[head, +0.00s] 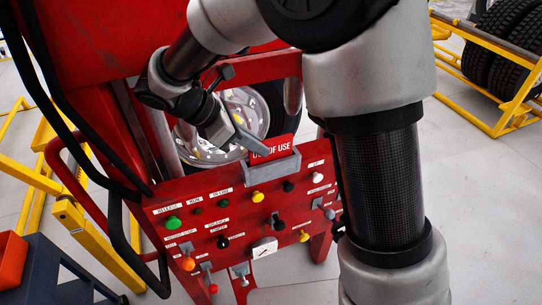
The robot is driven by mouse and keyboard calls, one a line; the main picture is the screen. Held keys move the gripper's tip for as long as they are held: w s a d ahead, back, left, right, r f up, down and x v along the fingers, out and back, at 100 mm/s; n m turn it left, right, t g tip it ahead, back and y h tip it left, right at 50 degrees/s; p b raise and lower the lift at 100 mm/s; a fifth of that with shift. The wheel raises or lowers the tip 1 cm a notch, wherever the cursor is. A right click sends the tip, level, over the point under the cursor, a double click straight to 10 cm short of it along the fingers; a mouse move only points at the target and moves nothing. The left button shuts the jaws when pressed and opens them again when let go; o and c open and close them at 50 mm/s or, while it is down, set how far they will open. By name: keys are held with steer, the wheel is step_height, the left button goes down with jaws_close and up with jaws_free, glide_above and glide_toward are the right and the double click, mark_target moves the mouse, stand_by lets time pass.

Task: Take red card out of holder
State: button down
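The red card (279,146) has white lettering, partly covered, ending in "OF USE". It stands upright in the grey holder (272,170) on the top edge of the red control panel, and its lower part is hidden inside the holder. My gripper (258,146) reaches in from the upper left. Its fingertips are at the card's left edge and overlap it in the picture. I cannot tell whether they touch the card or how far apart they are.
The red panel (225,205) below carries several coloured knobs and switches. A wheel (240,108) stands behind it. Black cables and a red frame are on the left. A yellow tyre rack (490,75) is at the upper right. Grey floor on the right is clear.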

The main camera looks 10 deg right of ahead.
steer(key=shift+r, duration=0.15)
steer(key=shift+r+p, duration=1.85)
steer(key=shift+r, duration=0.05)
steer(key=shift+r+p, duration=0.35)
steer(key=shift+r, duration=0.7)
steer(key=s+d, duration=0.4)
steer(key=s, duration=1.1)
steer(key=shift+s+d, duration=0.2)
